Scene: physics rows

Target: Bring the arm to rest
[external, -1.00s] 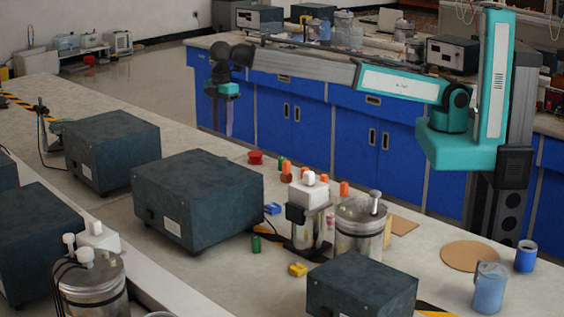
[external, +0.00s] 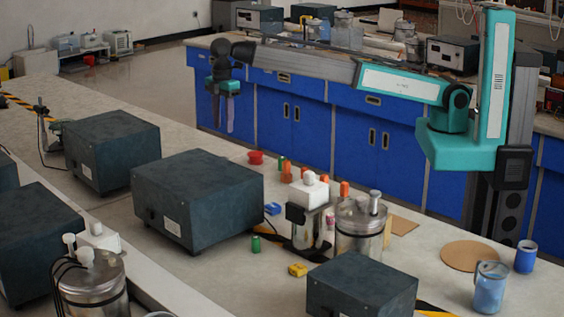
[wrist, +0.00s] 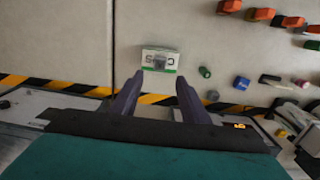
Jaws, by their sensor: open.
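My gripper (external: 222,128) hangs at the end of the outstretched arm in the external view, pointing down. Its two dark fingers are apart, with nothing between them. In the wrist view my gripper (wrist: 159,76) also shows open and empty. A small white box with green marking (wrist: 160,60) lies below, just beyond the fingertips in the picture; the fingers do not hold it. The arm reaches left from its column at the right.
Dark instrument boxes (external: 197,200) and metal canisters stand on the near bench. A red bowl (external: 256,157), a blue block (external: 273,209) and a yellow block (external: 298,270) lie there too. Blue cabinets (external: 290,108) stand behind. Striped tape (wrist: 60,86) crosses the wrist view.

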